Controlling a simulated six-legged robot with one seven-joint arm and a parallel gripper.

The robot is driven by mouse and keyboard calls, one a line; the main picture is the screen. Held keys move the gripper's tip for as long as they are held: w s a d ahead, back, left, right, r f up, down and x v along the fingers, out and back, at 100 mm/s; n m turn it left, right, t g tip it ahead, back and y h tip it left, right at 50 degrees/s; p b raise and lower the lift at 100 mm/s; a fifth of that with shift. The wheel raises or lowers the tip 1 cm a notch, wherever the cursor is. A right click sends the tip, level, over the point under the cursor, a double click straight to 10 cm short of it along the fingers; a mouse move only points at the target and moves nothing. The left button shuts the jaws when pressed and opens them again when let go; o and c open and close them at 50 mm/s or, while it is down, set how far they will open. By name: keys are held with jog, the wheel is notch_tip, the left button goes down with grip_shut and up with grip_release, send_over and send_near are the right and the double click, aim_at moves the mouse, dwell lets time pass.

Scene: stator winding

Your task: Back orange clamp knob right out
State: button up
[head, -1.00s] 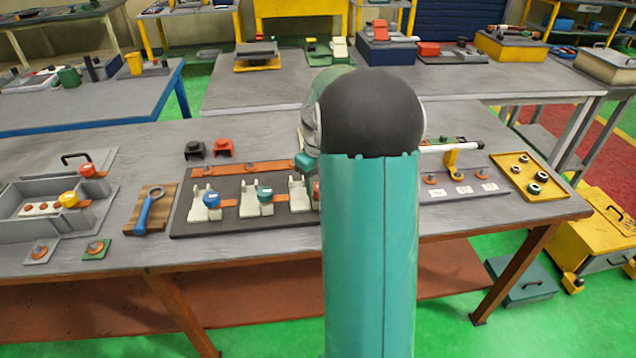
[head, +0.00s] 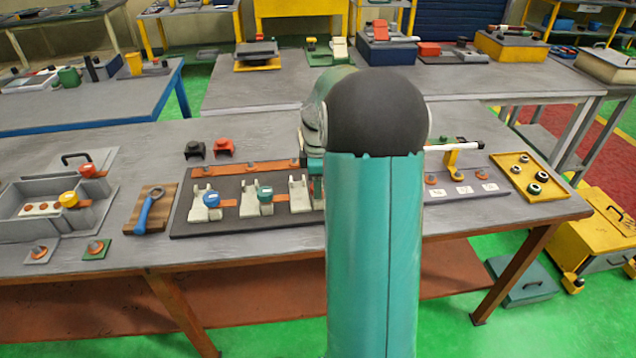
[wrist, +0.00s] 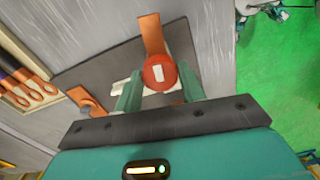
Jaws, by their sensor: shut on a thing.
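The orange-red clamp knob (wrist: 160,72), round with a white mark on top, shows in the wrist view between the two green fingers. My gripper (wrist: 160,84) is shut on it from both sides. The knob sits over a pale clamp body, with an orange strip (wrist: 151,35) running out beyond it. In the head view the third pale clamp (head: 299,194) stands at the right of the dark base plate (head: 236,228). My arm hides its knob and most of my gripper there.
Two similar clamps, with a blue knob (head: 212,199) and a green knob (head: 265,194), stand left of the held one. A blue wrench (head: 149,208) lies on a wooden block further left. A yellow tray (head: 517,163) lies at the right.

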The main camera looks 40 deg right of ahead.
jog(key=shift+f+n, duration=0.2)
jog(key=shift+n, duration=0.3)
jog(key=shift+s, duration=0.1)
jog(key=o, duration=1)
jog(key=shift+c, duration=0.2)
jog(key=shift+r, duration=0.1)
notch_tip(320, 180, up, 14)
jog(key=shift+a, duration=0.1)
